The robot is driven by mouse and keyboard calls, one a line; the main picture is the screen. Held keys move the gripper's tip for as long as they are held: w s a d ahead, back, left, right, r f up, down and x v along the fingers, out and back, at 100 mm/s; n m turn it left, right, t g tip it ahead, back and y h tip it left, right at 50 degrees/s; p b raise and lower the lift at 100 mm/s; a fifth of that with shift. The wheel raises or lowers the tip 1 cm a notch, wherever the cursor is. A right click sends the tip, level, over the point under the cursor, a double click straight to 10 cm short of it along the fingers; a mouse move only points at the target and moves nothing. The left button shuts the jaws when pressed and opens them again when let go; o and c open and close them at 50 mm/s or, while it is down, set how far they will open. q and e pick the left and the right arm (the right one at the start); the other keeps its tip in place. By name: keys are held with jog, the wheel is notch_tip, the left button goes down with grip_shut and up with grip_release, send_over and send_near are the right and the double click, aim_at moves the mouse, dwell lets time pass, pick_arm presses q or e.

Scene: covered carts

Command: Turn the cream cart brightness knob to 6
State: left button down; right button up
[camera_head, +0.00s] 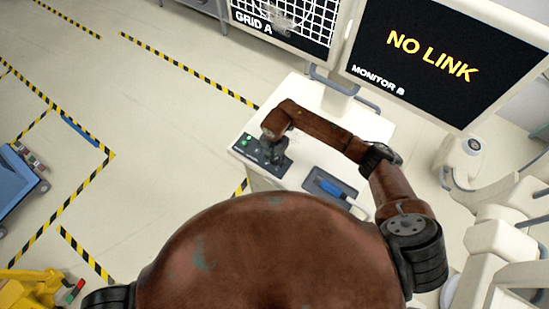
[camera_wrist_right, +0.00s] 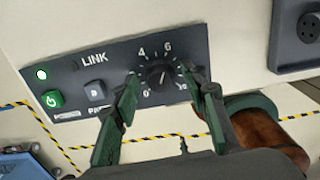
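The cream cart (camera_head: 308,92) stands ahead of me in the head view. Its dark control panel (camera_head: 243,146) is at the cart's near left corner. In the right wrist view the black brightness knob (camera_wrist_right: 161,77) sits on the panel, inside a dial with 0, 4 and 6 readable. Its pointer seems to point up and slightly right, but the exact mark is hard to read. My right gripper (camera_wrist_right: 159,84) has its green fingers on both sides of the knob, open, with small gaps visible. In the head view the right gripper (camera_head: 272,151) hides the knob. My left gripper is not in view.
A green button (camera_wrist_right: 52,98) and a grey button (camera_wrist_right: 95,89) sit left of the dial. Monitor B (camera_head: 432,58) reads NO LINK; the Grid A monitor (camera_head: 285,22) shows a white grid. A blue item lies in a tray (camera_head: 312,182) right of the panel.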

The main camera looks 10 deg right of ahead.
aim_at(275, 159)
jog(key=shift+r, duration=0.15)
notch_tip(275, 159, up, 12)
dwell(0.5)
dwell(0.4)
